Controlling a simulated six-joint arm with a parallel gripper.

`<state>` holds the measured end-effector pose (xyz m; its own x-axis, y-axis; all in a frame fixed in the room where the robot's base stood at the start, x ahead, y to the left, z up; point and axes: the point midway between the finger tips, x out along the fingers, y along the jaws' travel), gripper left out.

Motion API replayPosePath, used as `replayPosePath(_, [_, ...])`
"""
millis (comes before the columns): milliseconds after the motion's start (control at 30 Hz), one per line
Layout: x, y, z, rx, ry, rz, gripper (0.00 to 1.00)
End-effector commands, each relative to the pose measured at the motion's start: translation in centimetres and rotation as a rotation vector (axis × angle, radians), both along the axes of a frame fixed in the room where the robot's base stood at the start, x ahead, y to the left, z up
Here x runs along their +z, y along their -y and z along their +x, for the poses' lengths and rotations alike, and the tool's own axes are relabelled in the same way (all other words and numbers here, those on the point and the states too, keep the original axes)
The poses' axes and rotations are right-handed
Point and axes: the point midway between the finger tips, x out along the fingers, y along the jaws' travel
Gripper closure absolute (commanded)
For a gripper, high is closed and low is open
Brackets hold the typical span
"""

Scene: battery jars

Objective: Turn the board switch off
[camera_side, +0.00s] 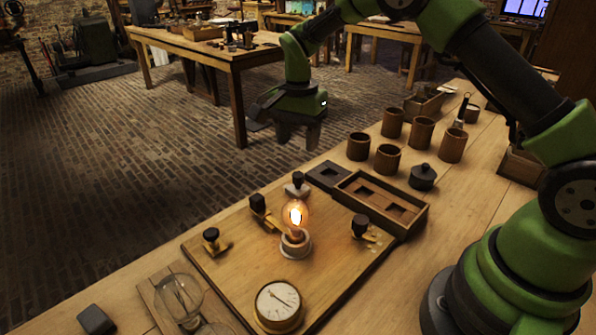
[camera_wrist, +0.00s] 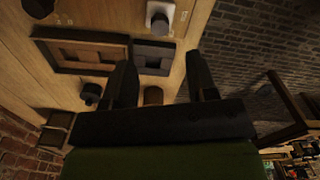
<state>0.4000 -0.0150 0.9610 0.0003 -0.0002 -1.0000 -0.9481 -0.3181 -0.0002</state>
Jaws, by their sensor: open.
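The wooden board (camera_side: 235,272) lies on the bench with a lit bulb (camera_side: 295,216) in its middle. A black knob on a white base, which looks like the board switch (camera_side: 297,185), stands at the board's far edge behind the bulb. It also shows at the top of the wrist view (camera_wrist: 159,18). My gripper (camera_side: 299,138) hangs in the air above and beyond the switch, apart from it. In the wrist view my gripper (camera_wrist: 163,82) is open, with nothing held between its fingers. I cannot tell the lever's position clearly.
Black-topped brass fittings (camera_side: 212,241) and a round gauge (camera_side: 279,304) are on the board. A compartmented wooden tray (camera_side: 412,222) and a dark holed block (camera_side: 327,175) adjoin it. Several brown jars (camera_side: 388,158) and a black lidded pot (camera_side: 422,177) stand at the right.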

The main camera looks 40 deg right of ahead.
Motion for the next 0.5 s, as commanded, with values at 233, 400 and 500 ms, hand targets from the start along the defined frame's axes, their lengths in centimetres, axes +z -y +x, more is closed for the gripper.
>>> replayPosePath(233, [-4.9, 0.0, -0.2, 0.002, -0.006, 0.002, 0.47])
replayPosePath(400, [-7.2, 0.0, -0.1, 0.003, -0.003, 0.002, 0.47])
replayPosePath(500, [-8.0, -0.1, -0.1, 0.003, -0.001, 0.003, 0.47])
